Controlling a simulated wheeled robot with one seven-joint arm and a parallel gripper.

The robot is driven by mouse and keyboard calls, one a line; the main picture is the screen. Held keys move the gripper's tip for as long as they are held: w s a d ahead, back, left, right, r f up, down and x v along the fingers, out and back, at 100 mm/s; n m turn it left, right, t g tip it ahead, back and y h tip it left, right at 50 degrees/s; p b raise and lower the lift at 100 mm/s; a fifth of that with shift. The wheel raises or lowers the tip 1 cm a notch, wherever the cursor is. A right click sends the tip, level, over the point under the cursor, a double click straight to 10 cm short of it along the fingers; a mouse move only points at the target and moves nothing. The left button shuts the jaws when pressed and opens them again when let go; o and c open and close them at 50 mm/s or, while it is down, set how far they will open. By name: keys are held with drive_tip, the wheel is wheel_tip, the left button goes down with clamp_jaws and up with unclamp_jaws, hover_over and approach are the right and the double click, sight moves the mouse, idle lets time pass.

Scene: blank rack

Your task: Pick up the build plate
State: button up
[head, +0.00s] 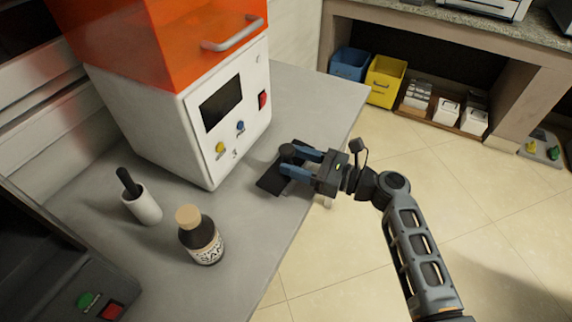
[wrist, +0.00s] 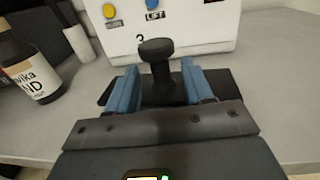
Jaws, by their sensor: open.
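The build plate (head: 272,182) is a dark flat plate lying on the grey table in front of the orange and white machine. In the wrist view the plate (wrist: 222,84) shows behind and beside my fingers, with a black knob (wrist: 157,52) standing up from it. My gripper (head: 299,163) reaches in from the right with its blue fingers apart. In the wrist view the fingers of my gripper (wrist: 158,88) are on either side of the knob's post, with gaps visible. Part of the plate is hidden under my gripper.
The machine (head: 228,115) stands just behind the plate. A brown bottle (head: 203,241) and a white holder with a black handle (head: 143,205) stand at left on the table (head: 245,225). The table's front edge is close by my gripper. Bins sit under the far counter.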

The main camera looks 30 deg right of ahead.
drive_tip(key=x, duration=0.2)
drive_tip(key=shift+w+a, duration=0.2)
drive_tip(key=shift+w, duration=0.1)
clamp_jaws()
